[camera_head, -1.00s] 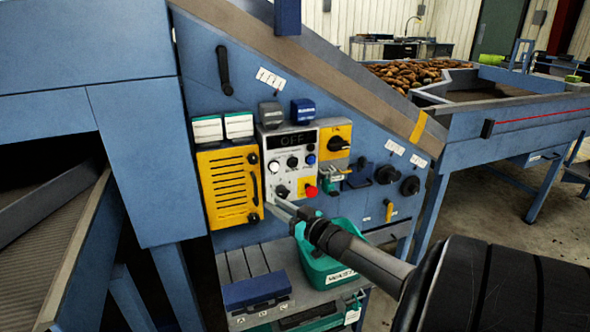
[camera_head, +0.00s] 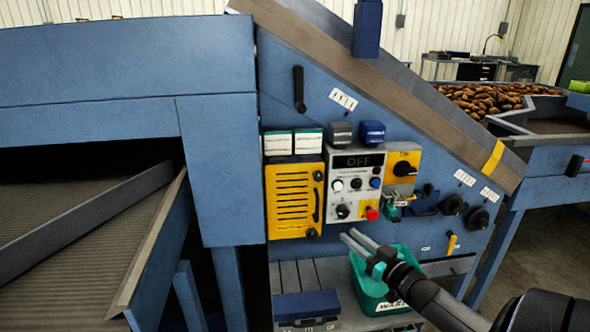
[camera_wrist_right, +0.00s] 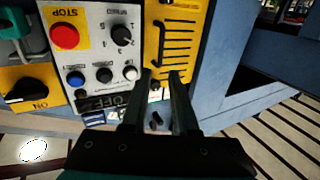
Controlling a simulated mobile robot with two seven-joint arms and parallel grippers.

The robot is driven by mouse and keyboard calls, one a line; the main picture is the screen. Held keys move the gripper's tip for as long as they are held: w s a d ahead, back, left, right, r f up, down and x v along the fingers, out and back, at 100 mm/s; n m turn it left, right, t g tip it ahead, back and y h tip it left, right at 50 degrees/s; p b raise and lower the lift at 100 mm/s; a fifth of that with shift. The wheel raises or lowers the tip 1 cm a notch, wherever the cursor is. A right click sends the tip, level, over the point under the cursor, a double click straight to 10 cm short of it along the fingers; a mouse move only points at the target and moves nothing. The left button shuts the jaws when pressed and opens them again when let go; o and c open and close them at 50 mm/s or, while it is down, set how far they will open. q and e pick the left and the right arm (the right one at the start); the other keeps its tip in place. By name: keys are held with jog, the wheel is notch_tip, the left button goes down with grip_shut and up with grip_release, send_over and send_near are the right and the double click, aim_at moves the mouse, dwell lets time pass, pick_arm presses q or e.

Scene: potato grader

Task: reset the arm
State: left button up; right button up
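My right gripper (camera_head: 347,235) is in front of the machine's panel, just below the grey control box (camera_head: 352,187) in the head view. Its two fingers stand apart with nothing between them, as the right wrist view (camera_wrist_right: 160,76) shows. The control box has a display reading OFF (camera_head: 358,161), several knobs and a red stop button (camera_head: 371,214), which also shows in the right wrist view (camera_wrist_right: 64,36). A yellow slotted cover (camera_head: 292,205) with a black handle is left of the box. My left gripper is not in view.
A green bin (camera_head: 372,292) stands below the panel, partly behind my right arm. A blue box (camera_head: 306,304) sits on the slatted shelf beside it. Potatoes (camera_head: 480,100) lie on the grader at the back right. A conveyor (camera_head: 65,230) is at left.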

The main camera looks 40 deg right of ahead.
jog(key=s+a+f+g, duration=0.3)
jog(key=s+a+f, duration=0.15)
jog(key=f, duration=0.55)
jog(key=s+a+f+g, duration=0.3)
jog(key=s+f, duration=0.2)
jog(key=f, duration=0.5)
jog(key=s+a+f+g, duration=0.3)
jog(key=s+a+f, duration=0.15)
jog(key=f, duration=0.65)
jog(key=s+a+f+n+g+y, duration=0.1)
jog(key=s+a+f+g, duration=0.1)
jog(key=s+a+f, duration=0.2)
jog(key=s+a+f+n+g, duration=0.1)
jog(key=s+a+f+g, duration=0.2)
jog(key=s+a, duration=0.6)
jog(key=s+a+f+n+g+y, duration=0.1)
jog(key=s+a+f+n+g, duration=0.1)
jog(key=s+a+f, duration=0.3)
jog(key=s+a, duration=0.2)
jog(key=s, duration=0.1)
jog(key=shift+s+a+f+g+y, duration=0.2)
jog(key=shift+s+f+g+y, duration=0.1)
jog(key=shift+s+g, duration=0.1)
jog(key=shift+r, duration=0.1)
